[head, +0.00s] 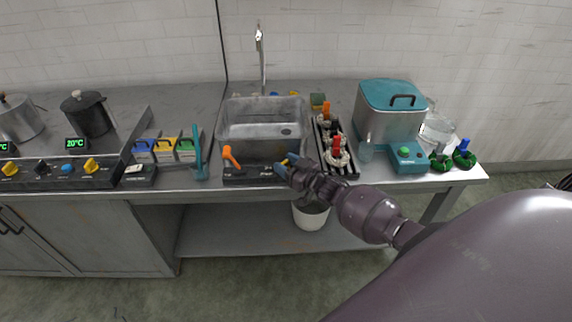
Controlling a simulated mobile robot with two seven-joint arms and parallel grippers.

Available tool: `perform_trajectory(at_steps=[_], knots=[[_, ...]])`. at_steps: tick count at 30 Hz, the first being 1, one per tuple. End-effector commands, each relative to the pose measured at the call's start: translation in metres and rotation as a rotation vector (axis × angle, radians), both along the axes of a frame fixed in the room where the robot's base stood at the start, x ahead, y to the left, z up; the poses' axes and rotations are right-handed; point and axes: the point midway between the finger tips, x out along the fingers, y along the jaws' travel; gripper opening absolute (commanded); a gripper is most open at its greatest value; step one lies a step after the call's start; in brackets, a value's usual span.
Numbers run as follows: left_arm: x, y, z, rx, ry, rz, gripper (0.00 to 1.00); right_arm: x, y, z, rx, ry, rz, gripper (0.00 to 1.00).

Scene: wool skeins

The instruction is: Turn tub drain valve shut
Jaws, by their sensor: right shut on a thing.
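The metal tub (262,112) is set into the counter under a tall tap, with a dark round spot on its floor at the right. A dark control panel (247,172) runs along its front edge, with lettering too small to read. An orange lever (231,156) stands tilted at the panel's left. My right gripper (284,166) is at the panel's right end, shut on a small yellow valve handle (284,161). The gripper hides most of this handle, so its angle cannot be told. My left gripper is not in view.
A black rack with wool skeins (338,151) stands close right of my right gripper. Farther right is a teal-lidded vat (391,106). A teal tool (198,152) stands left of the tub. A white bucket (310,214) is on the shelf below.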

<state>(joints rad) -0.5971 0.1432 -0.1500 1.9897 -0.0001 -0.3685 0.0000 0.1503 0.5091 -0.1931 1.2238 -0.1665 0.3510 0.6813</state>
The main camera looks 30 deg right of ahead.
Motion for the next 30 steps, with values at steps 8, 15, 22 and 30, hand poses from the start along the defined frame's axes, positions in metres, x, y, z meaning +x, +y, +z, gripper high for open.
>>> perform_trajectory(at_steps=[8,15,22,30], knots=[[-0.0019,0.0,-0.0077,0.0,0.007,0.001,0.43,0.0011,-0.0009,0.001,-0.002,-0.002,0.107,0.23],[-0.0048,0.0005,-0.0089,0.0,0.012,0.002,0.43,0.0009,-0.0006,0.0014,0.0,-0.001,0.116,0.23],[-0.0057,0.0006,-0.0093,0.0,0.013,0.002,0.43,0.0008,-0.0008,0.0013,0.0,-0.001,0.115,0.62],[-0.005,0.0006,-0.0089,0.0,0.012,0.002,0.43,0.0009,-0.0029,0.001,0.0,0.001,0.111,0.72]])
